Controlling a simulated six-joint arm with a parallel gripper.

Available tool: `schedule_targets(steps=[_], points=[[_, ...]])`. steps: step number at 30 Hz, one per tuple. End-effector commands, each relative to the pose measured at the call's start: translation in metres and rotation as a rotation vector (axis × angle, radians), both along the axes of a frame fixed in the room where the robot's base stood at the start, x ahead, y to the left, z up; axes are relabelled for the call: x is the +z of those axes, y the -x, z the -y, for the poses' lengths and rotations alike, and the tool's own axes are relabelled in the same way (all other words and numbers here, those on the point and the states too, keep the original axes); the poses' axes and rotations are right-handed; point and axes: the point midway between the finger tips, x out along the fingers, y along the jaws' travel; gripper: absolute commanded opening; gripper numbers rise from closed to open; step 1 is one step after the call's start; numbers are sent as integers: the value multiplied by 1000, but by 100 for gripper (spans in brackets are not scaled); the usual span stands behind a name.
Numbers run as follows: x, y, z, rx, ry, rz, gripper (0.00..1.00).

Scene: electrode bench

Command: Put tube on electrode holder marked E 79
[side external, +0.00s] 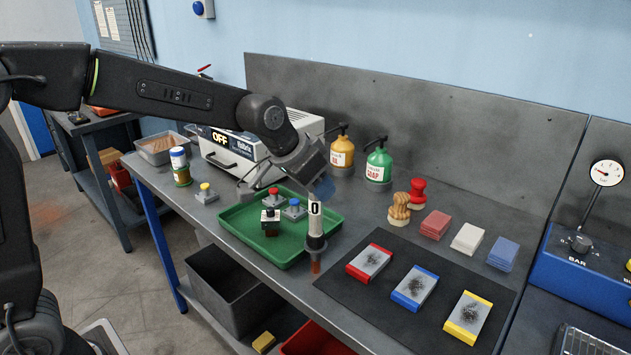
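My gripper (318,186) is above the green tray (236,232), tilted down to the right. Its fingertips are small and partly hidden, so I cannot tell if they are open or shut. A white upright cylinder marked "0" (315,208) stands just below the gripper, at the tray's right edge. It has a dark lower part, a grey collar and a reddish-brown end (316,266). I cannot tell if the gripper touches it, or if it is the tube or a holder. No "E 79" marking is readable.
Small blocks with red (273,193), blue (294,207) and black (270,217) knobs are in the tray. A dark mat (398,315) with smudged pads lies right. Soap bottles (379,163) stand behind.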

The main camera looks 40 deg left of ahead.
Motion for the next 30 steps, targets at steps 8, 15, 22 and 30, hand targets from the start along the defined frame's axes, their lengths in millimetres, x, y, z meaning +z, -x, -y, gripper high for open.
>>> schedule_targets(steps=[8, 15, 22, 30], points=[[0, 0, 0, 0, 0, 1, 61], [5, 0, 0, 0, 1, 3, 61], [38, 20, -5, 1, 1, 6, 61], [83, 49, -11, 1, 1, 5, 61]])
